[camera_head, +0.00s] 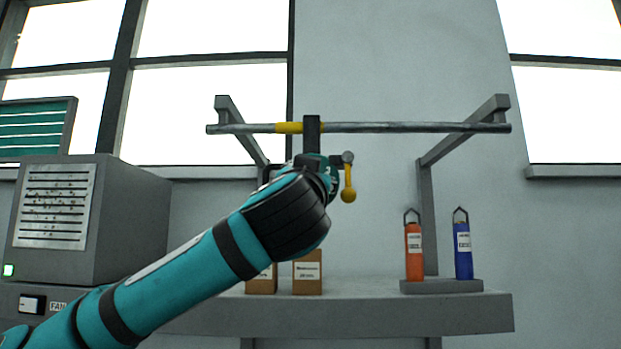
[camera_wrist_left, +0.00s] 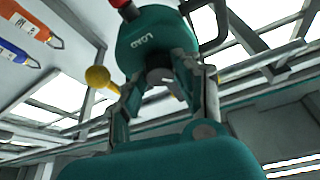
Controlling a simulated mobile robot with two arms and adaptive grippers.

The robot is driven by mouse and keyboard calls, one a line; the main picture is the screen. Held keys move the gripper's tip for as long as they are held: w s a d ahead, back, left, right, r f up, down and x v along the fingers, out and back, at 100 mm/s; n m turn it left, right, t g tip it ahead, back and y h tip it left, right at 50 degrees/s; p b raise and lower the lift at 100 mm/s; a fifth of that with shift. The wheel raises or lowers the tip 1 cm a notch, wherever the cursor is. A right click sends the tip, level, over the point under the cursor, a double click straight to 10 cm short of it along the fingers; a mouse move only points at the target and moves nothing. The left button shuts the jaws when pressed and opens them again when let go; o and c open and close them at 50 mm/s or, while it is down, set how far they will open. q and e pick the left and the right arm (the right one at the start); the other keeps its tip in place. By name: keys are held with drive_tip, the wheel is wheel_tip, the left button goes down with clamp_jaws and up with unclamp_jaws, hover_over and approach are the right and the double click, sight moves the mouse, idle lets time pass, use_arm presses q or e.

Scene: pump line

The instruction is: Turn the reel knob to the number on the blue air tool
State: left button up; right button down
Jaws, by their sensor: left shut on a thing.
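The blue air tool (camera_head: 463,248) stands upright on a grey stand at the right of the bench. Its white label is too small to read; the tool also shows at the left edge of the wrist view (camera_wrist_left: 18,57). A teal reel (camera_wrist_left: 150,42) marked "LOAD" hangs from the overhead bar. In the head view it is mostly hidden behind my left arm. My left gripper (camera_wrist_left: 165,82) has its fingers on either side of the grey reel knob (camera_wrist_left: 160,75) and is shut on it. The knob's pointer and numbers cannot be made out. My right gripper is out of view.
An orange tool (camera_head: 414,250) stands beside the blue one. A yellow ball-ended lever (camera_head: 348,188) hangs by the reel. The metal bar (camera_head: 400,127) has a yellow band. Small brown boxes (camera_head: 307,275) sit on the bench (camera_head: 400,312). A grey machine (camera_head: 130,215) stands left.

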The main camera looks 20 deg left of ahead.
use_arm(q)
clamp_jaws()
drive_tip(key=shift+f+m+b, duration=0.25)
drive_tip(key=shift+m+b, duration=0.05)
drive_tip(key=shift+b, duration=0.55)
drive_tip(key=shift+m+h+b, duration=0.6)
drive_tip(key=shift+m+b, duration=0.1)
drive_tip(key=shift+b, duration=0.25)
drive_tip(key=shift+m+b, duration=0.3)
drive_tip(key=shift+r+m+h, duration=0.1)
drive_tip(key=shift+m+h, duration=0.3)
drive_tip(key=shift+m, duration=0.1)
drive_tip(key=shift+a+r+m+g+h+p, duration=0.25)
drive_tip(key=shift+m+h+p, duration=0.4)
drive_tip(key=shift+m, duration=1.05)
drive_tip(key=shift+d+r+m+g+h+p, duration=0.1)
drive_tip(key=shift+m+g+h+p, duration=0.25)
drive_tip(key=shift+m+h, duration=0.95)
drive_tip(key=shift+f+m+y, duration=0.1)
drive_tip(key=shift+m+y, duration=0.35)
drive_tip(key=shift+m, duration=0.15)
